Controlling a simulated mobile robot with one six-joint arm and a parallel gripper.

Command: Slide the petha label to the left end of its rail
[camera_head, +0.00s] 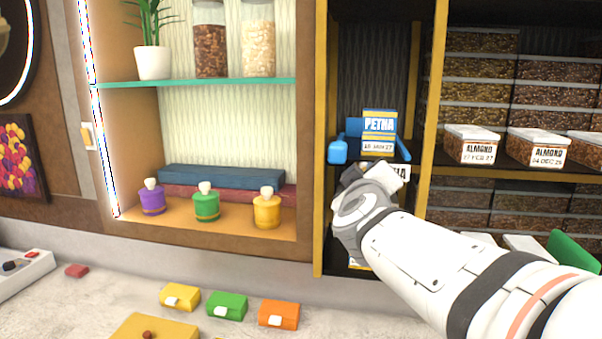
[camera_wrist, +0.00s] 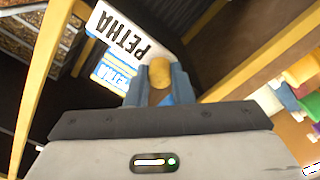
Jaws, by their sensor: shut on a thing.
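The white petha label (camera_wrist: 125,35) shows upside down in the wrist view, with black letters. In the head view only its right part (camera_head: 401,171) shows, on the front edge below the petha shelf; my gripper hides the rest. My gripper (camera_head: 358,172) is at the label. In the wrist view its blue fingers (camera_wrist: 160,92) are shut on a yellow knob (camera_wrist: 160,70) at the label's edge. The label is close to the yellow post (camera_wrist: 48,60) on the almond side. The rail itself is mostly hidden by my gripper and the label.
A blue and yellow petha box (camera_head: 379,124) stands on the shelf above, with blue items around it. Yellow posts bound this narrow bay: left post (camera_head: 320,150), right post (camera_head: 433,90). Almond boxes (camera_head: 470,145) fill the bay to the right.

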